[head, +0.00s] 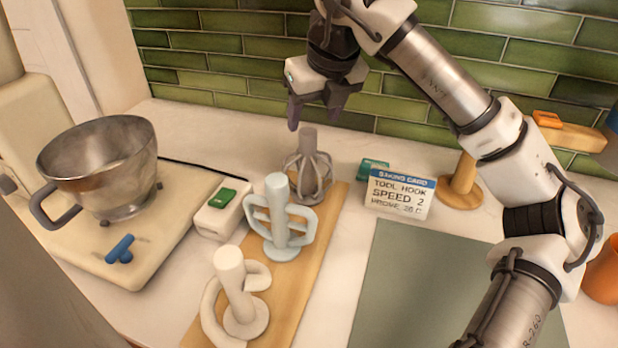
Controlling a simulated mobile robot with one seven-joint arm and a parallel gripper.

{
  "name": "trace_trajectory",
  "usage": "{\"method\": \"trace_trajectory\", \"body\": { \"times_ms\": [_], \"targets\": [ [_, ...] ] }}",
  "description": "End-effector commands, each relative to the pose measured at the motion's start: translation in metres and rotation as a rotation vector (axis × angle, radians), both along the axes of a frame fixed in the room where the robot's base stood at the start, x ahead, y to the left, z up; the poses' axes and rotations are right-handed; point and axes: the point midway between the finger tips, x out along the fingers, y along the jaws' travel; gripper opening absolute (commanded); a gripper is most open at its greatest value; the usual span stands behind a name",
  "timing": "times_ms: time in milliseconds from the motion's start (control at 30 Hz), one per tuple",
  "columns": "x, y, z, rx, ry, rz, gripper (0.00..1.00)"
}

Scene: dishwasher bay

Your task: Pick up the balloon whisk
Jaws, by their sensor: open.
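The balloon whisk (309,172), with a grey upright shaft and looped wires, stands at the far end of a wooden board (314,262). My gripper (314,116) is open and empty, pointing down just above the top of the whisk's shaft. Its fingers look apart from the whisk; the exact gap is hard to judge. In front of the whisk on the same board stand a pale blue flat beater (278,222) and a cream dough hook (236,290), both upright.
A metal bowl (100,165) sits on a cream mixer base (160,245) at the left. A white box with a green top (220,207) stands beside the board. A lettered card (399,194) and a wooden stand (460,184) are right of the whisk. A grey-green mat (405,290) lies bare at the front right. Green tiles (230,60) close the back.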

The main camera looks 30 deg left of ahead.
Motion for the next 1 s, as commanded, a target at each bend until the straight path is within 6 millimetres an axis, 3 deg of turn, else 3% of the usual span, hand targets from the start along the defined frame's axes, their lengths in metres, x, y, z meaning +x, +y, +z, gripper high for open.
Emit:
{"method": "trace_trajectory", "body": {
  "times_ms": [633,933,1000],
  "targets": [
    [0.012,0.026,-0.062,0.002,0.003,0.002,0.58],
    [0.013,0.028,-0.069,0.001,0.0,0.002,0.58],
    [0.013,0.028,-0.069,0.001,0.0,0.002,0.52]
  ]
}}
